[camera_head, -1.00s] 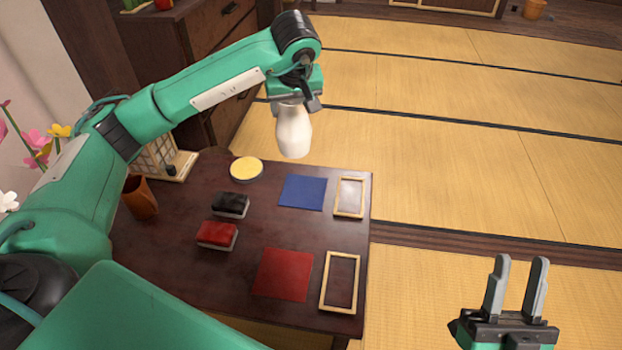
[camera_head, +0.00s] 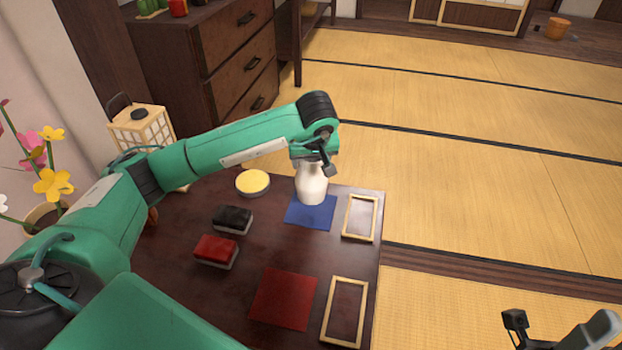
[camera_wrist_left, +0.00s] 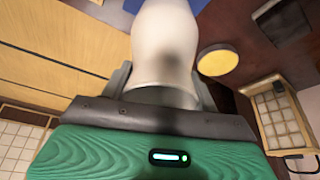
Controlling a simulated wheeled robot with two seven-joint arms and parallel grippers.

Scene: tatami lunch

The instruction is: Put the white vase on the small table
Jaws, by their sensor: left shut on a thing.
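The white vase (camera_head: 312,186) is upright at the blue square (camera_head: 318,217) on the small dark table (camera_head: 262,228). My left gripper (camera_head: 314,163) is shut on the vase's upper part from above. The vase (camera_wrist_left: 165,40) also fills the middle of the left wrist view, between the two fingers. I cannot tell whether its base touches the table. My right gripper (camera_head: 570,335) is partly in view at the bottom right, cut off by the edge, with no thing visible in it.
Around the vase lie a yellow-topped round tin (camera_head: 253,182), a black block (camera_head: 232,219), a red block (camera_head: 216,251), a red square (camera_head: 283,298) and two wooden frames (camera_head: 359,217) (camera_head: 345,311). A lantern (camera_head: 142,131) and flowers (camera_head: 52,184) stand left. Tatami floor lies to the right.

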